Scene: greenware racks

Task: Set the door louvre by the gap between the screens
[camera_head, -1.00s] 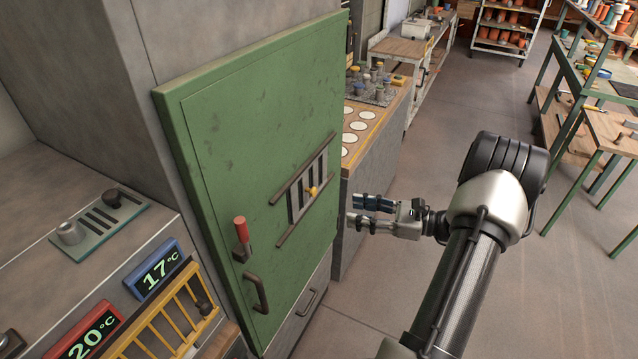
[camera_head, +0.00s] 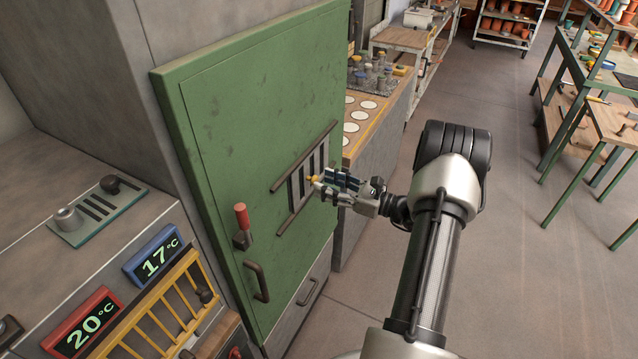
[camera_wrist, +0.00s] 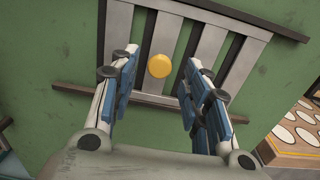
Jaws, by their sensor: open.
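The door louvre (camera_head: 298,187) is a grey slatted plate between two dark rails on the green door (camera_head: 240,120). Its yellow knob (camera_head: 313,178) is at my gripper's fingertips. In the wrist view the knob (camera_wrist: 160,66) lies between my two open blue-padded fingers (camera_wrist: 158,85), with room on both sides. My gripper (camera_head: 325,182) is open and in front of the louvre, partly hiding it in the head view. Two screens stand at lower left: a blue-framed one reads 17 °C (camera_head: 156,256) and a red-framed one reads 20 °C (camera_head: 90,323).
A red-handled lever (camera_head: 241,218) and a dark pull handle (camera_head: 257,281) stick out from the door's lower left. A slotted plate with two knobs (camera_head: 98,208) lies on the left ledge, above a yellow rack (camera_head: 150,315).

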